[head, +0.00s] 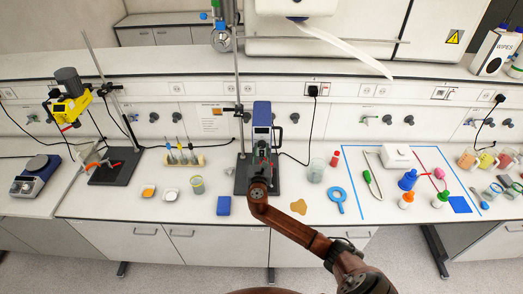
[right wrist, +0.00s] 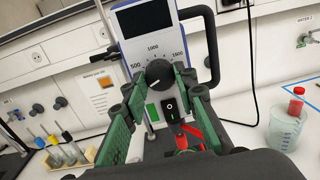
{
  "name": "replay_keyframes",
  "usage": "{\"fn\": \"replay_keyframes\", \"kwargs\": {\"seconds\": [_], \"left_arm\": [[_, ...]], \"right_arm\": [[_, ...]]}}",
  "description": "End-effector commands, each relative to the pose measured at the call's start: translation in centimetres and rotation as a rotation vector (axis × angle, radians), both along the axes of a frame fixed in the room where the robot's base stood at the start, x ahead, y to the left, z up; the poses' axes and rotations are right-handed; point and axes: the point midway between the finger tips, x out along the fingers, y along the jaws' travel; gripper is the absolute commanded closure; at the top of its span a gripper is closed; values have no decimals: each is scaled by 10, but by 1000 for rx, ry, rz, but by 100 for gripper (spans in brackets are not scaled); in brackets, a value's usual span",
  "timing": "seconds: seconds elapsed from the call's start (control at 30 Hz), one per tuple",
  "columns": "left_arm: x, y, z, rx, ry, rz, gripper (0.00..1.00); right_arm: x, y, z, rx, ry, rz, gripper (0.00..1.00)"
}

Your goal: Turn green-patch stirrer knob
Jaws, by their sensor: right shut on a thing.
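The blue-and-white stirrer (head: 262,116) stands upright on its stand at the middle of the bench. In the right wrist view its front panel (right wrist: 133,62) fills the centre, with a dark display above a dial scale. The round black knob (right wrist: 159,73) sits between my right fingertips, which close on its two sides. A green patch (right wrist: 152,111) and a black rocker switch (right wrist: 170,108) are below the knob. My right gripper (head: 262,164) is shut on this knob; in the head view it hides the knob. My left gripper is not in view.
A yellow stirrer (head: 70,108) stands on another stand at the left. A beaker (head: 316,170) and a red-capped vial (head: 335,159) are close on the right. A black cable (head: 308,142) hangs behind. A blue block (head: 224,205) lies in front.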

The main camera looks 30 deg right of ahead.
Motion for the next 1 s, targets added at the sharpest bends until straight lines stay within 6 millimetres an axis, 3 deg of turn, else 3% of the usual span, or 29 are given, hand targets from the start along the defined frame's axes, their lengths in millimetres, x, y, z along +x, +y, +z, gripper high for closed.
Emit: {"fn": "replay_keyframes", "kwargs": {"seconds": [0.33, 0.9, 0.93, 1.0], "left_arm": [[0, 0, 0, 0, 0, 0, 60], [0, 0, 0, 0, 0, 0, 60], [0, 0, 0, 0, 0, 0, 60], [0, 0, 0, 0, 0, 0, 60]], "right_arm": [[0, 0, -1, -124, 78, 2, 98], [0, 1, -1, -147, 92, 1, 98], [0, 1, -1, -147, 92, 1, 72], [0, 1, -1, -147, 91, 1, 67]]}}
